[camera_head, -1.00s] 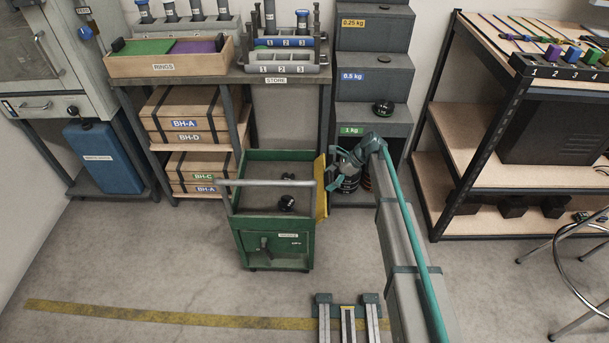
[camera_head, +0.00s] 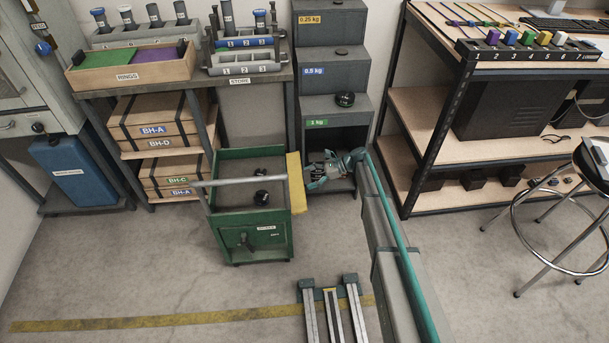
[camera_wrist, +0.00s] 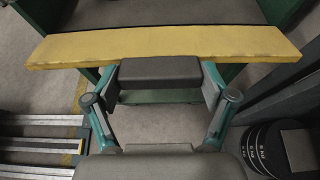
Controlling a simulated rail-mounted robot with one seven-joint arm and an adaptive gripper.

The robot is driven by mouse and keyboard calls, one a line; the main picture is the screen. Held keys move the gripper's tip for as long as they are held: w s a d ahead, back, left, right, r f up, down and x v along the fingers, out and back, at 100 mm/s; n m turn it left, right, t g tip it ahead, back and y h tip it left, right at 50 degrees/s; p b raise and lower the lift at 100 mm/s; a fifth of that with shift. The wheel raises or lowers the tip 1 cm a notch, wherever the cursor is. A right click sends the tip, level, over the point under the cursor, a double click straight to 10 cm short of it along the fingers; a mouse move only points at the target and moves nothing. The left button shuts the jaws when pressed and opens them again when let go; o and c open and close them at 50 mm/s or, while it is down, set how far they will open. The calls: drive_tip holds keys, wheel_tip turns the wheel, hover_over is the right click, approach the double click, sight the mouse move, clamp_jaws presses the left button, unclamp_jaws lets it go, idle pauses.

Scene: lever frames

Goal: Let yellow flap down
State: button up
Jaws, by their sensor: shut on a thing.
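The yellow flap (camera_head: 298,185) is on the right side of the green cart (camera_head: 240,170). It shows as a wide strip across the upper part of the wrist view (camera_wrist: 165,47). A dark grey block (camera_wrist: 160,72) is at the near edge of the flap, between my gripper's teal fingers. My gripper (camera_head: 312,181) is shut on this block, just right of the flap; it also shows in the wrist view (camera_wrist: 160,84). The flap's exact tilt and its hinge are hard to tell.
The cart holds small black weights (camera_head: 261,197). A stepped grey weight stand (camera_head: 334,75) is behind my gripper, and dark round weights (camera_wrist: 268,150) show at lower right in the wrist view. A shelf rack (camera_head: 430,150) and stool (camera_head: 540,215) stand right. Floor before the cart is clear.

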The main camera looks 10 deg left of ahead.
drive_tip(key=shift+d+f, duration=0.2)
drive_tip(key=shift+f, duration=0.15)
drive_tip(key=o, duration=1.5)
drive_tip(key=shift+o, duration=0.2)
drive_tip(key=shift+r, duration=0.1)
drive_tip(key=v, duration=1.2)
